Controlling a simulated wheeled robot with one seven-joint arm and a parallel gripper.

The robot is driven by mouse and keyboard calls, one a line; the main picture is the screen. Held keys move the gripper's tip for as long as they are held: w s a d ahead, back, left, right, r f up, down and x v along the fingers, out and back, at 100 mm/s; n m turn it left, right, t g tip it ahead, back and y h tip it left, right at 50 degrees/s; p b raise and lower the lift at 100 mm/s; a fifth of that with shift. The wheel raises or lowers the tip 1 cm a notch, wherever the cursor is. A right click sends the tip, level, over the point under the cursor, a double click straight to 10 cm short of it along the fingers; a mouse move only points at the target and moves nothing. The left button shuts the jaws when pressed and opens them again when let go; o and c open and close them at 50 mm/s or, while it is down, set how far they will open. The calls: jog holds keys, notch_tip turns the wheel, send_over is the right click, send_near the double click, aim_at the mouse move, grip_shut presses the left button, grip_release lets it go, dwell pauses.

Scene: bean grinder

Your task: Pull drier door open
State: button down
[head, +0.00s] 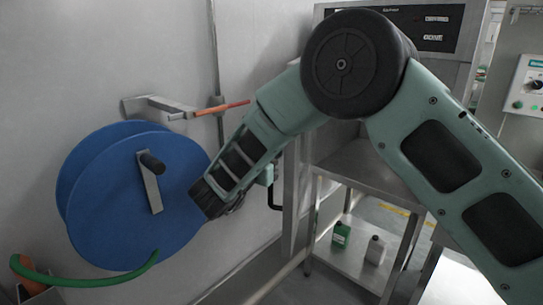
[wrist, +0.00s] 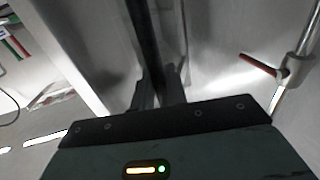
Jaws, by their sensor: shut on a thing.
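The drier is a steel cabinet with a black control panel (head: 425,25) at the top, behind my arm in the head view. Its door (head: 292,195) shows as a narrow upright panel seen nearly edge-on, swung out from the front. A black handle (head: 277,196) sits on the door's left side. In the wrist view the handle is a dark bar (wrist: 144,40) running down between the fingers. My gripper (wrist: 160,88) is shut on this handle. In the head view my forearm and wrist hide most of the gripper.
A blue hose reel (head: 120,215) with a green hose (head: 95,282) hangs on the left wall, close to my wrist. A steel stand with a shelf (head: 345,262) holds a green bottle (head: 341,235) and a pale bottle (head: 375,250). A red-handled lever (wrist: 258,64) shows right of my gripper.

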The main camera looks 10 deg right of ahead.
jog(key=c, duration=1.8)
grip_release()
jog(key=shift+o, duration=0.2)
jog(key=b+v, duration=0.3)
jog(key=v, duration=1.4)
jog(key=shift+s+a, duration=0.1)
jog(key=shift+a, duration=0.05)
